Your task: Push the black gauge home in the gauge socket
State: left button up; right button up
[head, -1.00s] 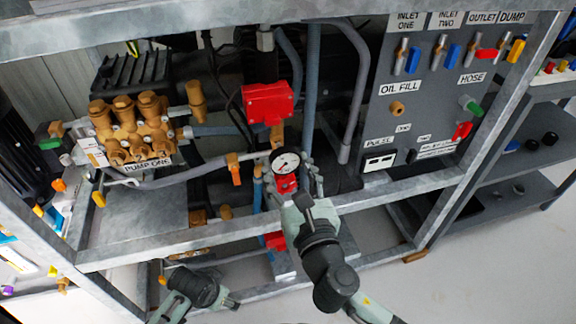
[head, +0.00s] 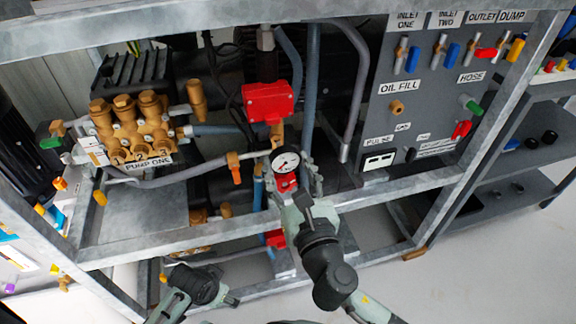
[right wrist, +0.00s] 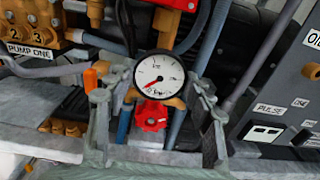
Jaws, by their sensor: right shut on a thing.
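The black gauge (head: 286,161) has a round white dial, a thin dark rim and a red needle. It also shows in the right wrist view (right wrist: 160,79), face toward the camera. My right gripper (head: 287,178) has a finger on each side of the gauge and is shut on it. A red knob (right wrist: 151,115) is just below the dial. The gauge socket is hidden behind the gauge and fingers, so I cannot tell how deep the gauge sits. My left gripper (head: 212,292) is low in the head view, away from the gauge; its jaw state is unclear.
A brass pump (head: 132,128) labelled PUMP ONE is left of the gauge. A red box (head: 268,102) is just above it. A grey valve panel (head: 430,95) stands at the right. A grey frame rail (head: 400,192) crosses in front, and blue-grey pipes run close behind.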

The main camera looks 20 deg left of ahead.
jog(key=shift+r, duration=0.1)
dwell(0.3)
jog(key=shift+p+x, duration=0.35)
jog(key=shift+x, duration=0.8)
dwell(0.5)
jog(key=o, duration=1.6)
jog(key=shift+s+d, duration=0.1)
jog(key=v, duration=1.1)
jog(key=shift+s+d, duration=0.25)
jog(key=shift+s, duration=0.1)
